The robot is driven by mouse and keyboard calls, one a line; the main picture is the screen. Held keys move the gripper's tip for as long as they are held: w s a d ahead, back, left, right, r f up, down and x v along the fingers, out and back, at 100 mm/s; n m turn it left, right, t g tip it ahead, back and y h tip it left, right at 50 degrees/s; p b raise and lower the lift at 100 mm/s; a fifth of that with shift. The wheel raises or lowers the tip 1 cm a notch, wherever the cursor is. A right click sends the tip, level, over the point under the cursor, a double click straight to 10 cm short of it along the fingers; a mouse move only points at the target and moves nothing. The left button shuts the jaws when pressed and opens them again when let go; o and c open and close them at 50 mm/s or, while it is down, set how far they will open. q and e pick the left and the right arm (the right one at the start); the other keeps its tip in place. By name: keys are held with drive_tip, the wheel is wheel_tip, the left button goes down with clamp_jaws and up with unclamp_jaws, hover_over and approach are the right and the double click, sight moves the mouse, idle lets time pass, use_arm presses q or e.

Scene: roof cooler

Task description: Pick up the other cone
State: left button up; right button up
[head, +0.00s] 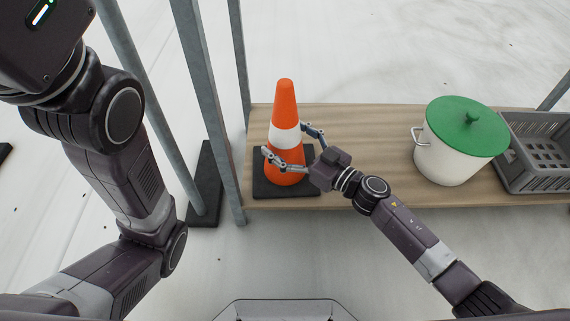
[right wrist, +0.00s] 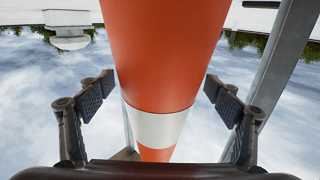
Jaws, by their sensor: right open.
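An orange cone (head: 285,105) with a white band and a dark square base stands upright on the left end of a wooden board (head: 365,130). My right gripper (head: 293,147) is open, with one finger on each side of the cone around its lower half. In the right wrist view the cone (right wrist: 163,60) fills the middle, and gaps show between it and both fingers of the gripper (right wrist: 160,105). My left arm shows at the left of the head view, but its gripper fingers are not in view.
A white pot (head: 440,160) with a green lid (head: 460,120) stands on the board at the right, beside a grey crate (head: 535,180). Metal posts (head: 210,100) rise just left of the cone. The board between cone and pot is clear behind my right arm.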

drive_tip(key=shift+c, duration=0.4)
drive_tip(key=c, duration=2)
drive_tip(key=shift+r, duration=0.15)
drive_tip(key=shift+c, duration=0.5)
drive_tip(key=shift+r, duration=0.1)
